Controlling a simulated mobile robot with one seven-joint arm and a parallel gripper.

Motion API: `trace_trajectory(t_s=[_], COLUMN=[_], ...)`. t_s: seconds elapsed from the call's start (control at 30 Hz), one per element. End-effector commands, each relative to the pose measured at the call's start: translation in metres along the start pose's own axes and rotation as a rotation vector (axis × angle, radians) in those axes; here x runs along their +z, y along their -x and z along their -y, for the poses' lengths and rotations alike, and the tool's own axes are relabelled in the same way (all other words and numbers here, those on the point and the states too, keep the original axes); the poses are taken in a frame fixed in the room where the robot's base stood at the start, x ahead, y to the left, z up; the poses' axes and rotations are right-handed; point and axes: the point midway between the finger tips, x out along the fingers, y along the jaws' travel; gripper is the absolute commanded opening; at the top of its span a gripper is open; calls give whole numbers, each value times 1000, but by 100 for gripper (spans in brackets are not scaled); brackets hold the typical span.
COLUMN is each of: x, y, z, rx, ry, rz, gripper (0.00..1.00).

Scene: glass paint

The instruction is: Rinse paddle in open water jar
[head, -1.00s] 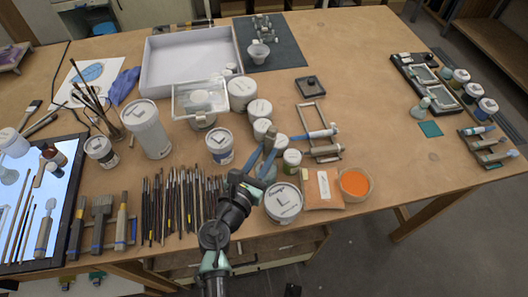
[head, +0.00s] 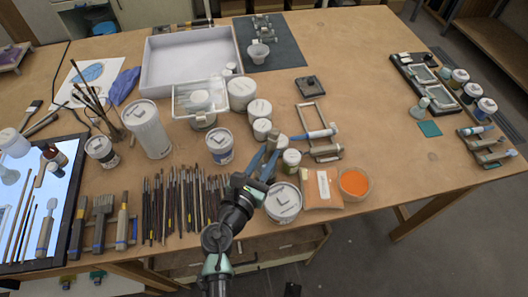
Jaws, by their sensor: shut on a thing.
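My gripper (head: 264,162) is at the near middle of the table, among the jars, pointing down and away from me. It is shut on a slim thing, which I take for the paddle; a bluish end shows above the fingers (head: 272,142), but the gripper hides most of it. A jar seems to stand under and behind the fingers, mostly covered by them, so I cannot tell if it is the open water jar or whether the paddle is inside it.
A white-lidded jar (head: 283,202) stands close to my gripper on the near right. A small green jar (head: 291,160), an orange bowl (head: 355,184) and several lidded jars (head: 259,109) crowd around. Brushes (head: 180,205) lie to the left. The table's right middle is clear.

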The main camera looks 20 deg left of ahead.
Motion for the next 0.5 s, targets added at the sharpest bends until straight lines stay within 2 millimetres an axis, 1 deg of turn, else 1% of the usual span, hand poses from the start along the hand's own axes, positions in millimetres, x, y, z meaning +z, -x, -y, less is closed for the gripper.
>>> trace_trajectory(t_s=[0.13,0.37,0.5], x=[0,0,0], y=[-1,-5,-5], z=[-2,-12,-11], rx=[1,1,0], ry=[0,-1,0], rz=[1,1,0], gripper=[0,0,0])
